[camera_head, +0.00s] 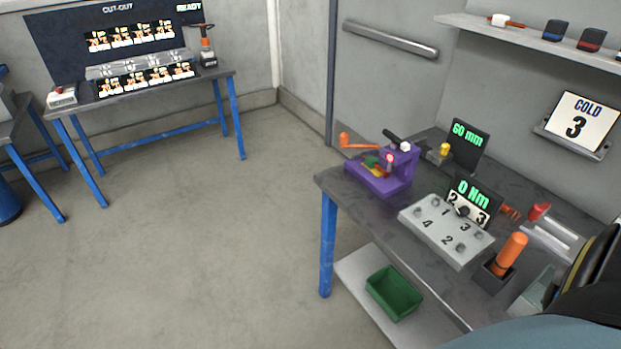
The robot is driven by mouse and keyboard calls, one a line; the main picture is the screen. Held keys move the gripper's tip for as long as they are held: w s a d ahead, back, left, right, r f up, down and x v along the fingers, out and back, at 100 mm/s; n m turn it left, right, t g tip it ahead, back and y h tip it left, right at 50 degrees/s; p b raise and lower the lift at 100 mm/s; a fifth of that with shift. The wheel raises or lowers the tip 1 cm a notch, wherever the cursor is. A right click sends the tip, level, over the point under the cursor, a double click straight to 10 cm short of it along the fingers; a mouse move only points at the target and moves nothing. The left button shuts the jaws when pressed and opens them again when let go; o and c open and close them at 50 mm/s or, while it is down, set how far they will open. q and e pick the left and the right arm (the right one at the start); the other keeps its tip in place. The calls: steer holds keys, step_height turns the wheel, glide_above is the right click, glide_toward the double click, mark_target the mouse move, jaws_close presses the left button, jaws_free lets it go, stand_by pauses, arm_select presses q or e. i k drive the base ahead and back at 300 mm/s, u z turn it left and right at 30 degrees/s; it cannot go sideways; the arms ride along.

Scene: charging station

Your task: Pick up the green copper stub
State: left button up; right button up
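A small green piece (371,161) sits on the purple fixture (401,172) at the left end of the right-hand workbench. It may be the green copper stub, but it is too small to tell. Red and yellow bits show close beside it, and an orange handle (358,142) sticks out to the left of the fixture. Neither of my grippers is in view.
The right-hand workbench (345,188) also carries a numbered grey block (445,233), two displays and an orange-handled tool (511,249). A green bin (394,293) stands on its lower shelf. Open floor (230,240) lies left of it; another bench (140,107) is at the back left.

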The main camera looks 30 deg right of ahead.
mark_target(371, 162)
steer(key=u, duration=0.3)
steer(key=i, duration=0.65)
steer(key=z, duration=0.75)
steer(key=i, duration=1.4)
steer(key=z, duration=1.3)
